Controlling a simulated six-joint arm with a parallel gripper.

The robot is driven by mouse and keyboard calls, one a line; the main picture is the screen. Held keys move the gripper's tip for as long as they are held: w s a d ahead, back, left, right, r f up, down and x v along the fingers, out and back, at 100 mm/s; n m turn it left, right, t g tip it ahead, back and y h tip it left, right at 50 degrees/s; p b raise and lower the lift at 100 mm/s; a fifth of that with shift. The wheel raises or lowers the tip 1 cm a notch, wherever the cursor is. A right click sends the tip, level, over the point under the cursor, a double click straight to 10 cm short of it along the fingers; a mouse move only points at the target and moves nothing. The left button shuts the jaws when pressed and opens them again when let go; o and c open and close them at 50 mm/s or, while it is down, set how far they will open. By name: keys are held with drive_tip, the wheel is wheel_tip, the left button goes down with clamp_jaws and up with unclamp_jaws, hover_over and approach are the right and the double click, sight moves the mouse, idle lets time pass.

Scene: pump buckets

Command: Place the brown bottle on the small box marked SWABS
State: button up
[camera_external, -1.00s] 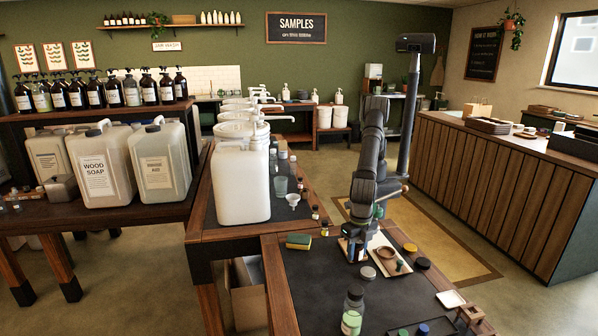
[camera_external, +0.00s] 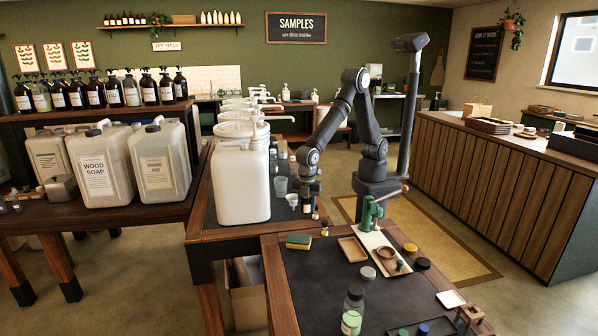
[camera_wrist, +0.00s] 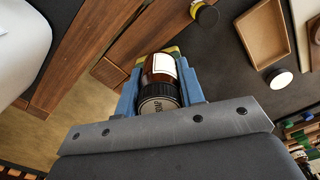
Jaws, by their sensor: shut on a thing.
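My gripper (camera_external: 309,199) is above the back table, near its right edge and to the right of the large white jug. In the wrist view its blue fingers (camera_wrist: 160,96) are shut around the brown bottle (camera_wrist: 160,68), which has a white label and a black ribbed cap. The cap faces the wrist camera. The brown bottle also shows in the external view (camera_external: 307,205), small and partly hidden by the fingers. I cannot make out a box marked SWABS in either view.
A large white jug (camera_external: 241,184) stands left of my gripper, with a small white funnel (camera_external: 292,199) between them. On the front table are a yellow-green sponge (camera_external: 298,241), a shallow tan tray (camera_external: 352,250) and several jars.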

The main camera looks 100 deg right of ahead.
drive_tip(key=w+d+m, duration=0.1)
drive_tip(key=d+m, duration=0.4)
drive_tip(key=d, duration=1.6)
drive_tip(key=w+d+m, duration=0.2)
drive_tip(key=d+m, duration=0.4)
drive_tip(key=d, duration=1.6)
drive_tip(key=s+d+r, duration=0.2)
drive_tip(key=s+d, duration=0.1)
drive_tip(key=d, duration=1)
drive_tip(key=s+d+r+n, duration=0.1)
drive_tip(key=s+d+r, duration=0.15)
drive_tip(key=d, duration=0.95)
drive_tip(key=s+d+r, duration=0.2)
drive_tip(key=s+d, duration=0.2)
drive_tip(key=d, duration=0.9)
drive_tip(key=s+d+r, duration=0.3)
drive_tip(key=s+d, duration=0.2)
drive_tip(key=d, duration=0.4)
drive_tip(key=s+d+r, duration=0.3)
drive_tip(key=s+d, duration=0.2)
drive_tip(key=d, duration=0.5)
approach(282, 146)
drive_tip(key=d, duration=0.2)
drive_tip(key=shift+s+d+r+m, duration=0.35)
drive_tip(key=shift+s+d+m, duration=0.05)
drive_tip(key=shift+f, duration=2)
drive_tip(key=shift+f, duration=0.1)
